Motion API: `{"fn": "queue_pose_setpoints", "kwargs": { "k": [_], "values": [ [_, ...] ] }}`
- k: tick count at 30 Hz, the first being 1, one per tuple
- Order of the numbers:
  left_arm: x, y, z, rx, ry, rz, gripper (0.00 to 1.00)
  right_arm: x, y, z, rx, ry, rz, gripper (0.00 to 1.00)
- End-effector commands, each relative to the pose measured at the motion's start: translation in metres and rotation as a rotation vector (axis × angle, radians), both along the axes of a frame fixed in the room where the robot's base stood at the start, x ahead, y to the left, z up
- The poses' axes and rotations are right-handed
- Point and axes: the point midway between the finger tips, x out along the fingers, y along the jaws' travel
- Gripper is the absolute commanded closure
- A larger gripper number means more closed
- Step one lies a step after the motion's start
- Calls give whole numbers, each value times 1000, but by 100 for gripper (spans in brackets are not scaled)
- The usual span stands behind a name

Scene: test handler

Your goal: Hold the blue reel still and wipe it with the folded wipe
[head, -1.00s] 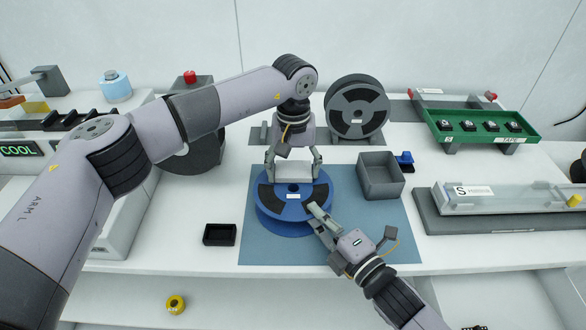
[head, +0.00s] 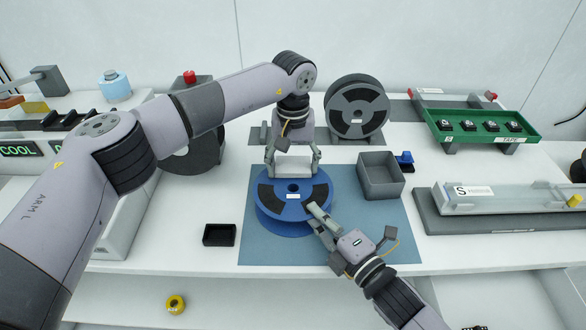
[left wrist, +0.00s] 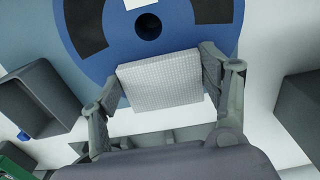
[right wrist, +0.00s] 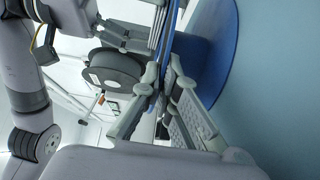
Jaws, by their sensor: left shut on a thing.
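The blue reel (head: 293,213) lies flat on the blue mat (head: 262,252). It has dark windows, a centre hole and a small white label. My left gripper (head: 293,165) is shut on the folded wipe (left wrist: 162,82), a white textured pad, over the reel's far side. The left wrist view shows the wipe between both fingers, just short of the hole. Whether it touches the reel is hard to tell. My right gripper (head: 318,217) is at the reel's near right rim, one finger above it. In the right wrist view its fingers (right wrist: 163,78) close on the rim from both sides.
A small black tray (head: 219,235) is at the left. A grey reel (head: 357,108) stands behind. A clear-topped rail (head: 500,205) lies at the right.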

Motion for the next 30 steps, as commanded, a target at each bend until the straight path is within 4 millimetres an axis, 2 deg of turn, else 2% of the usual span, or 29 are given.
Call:
{"fn": "queue_pose_setpoints", "kwargs": {
  "k": [15,24,30],
  "values": [
    [-15,0,-3,0,1,1,43,0,0,0,-1,1,0,100],
    [2,0,-4,1,0,3,43,0,0,0,0,0,0,100],
    [6,1,-4,1,-1,3,43,0,0,0,1,-1,1,100]
  ]
}}
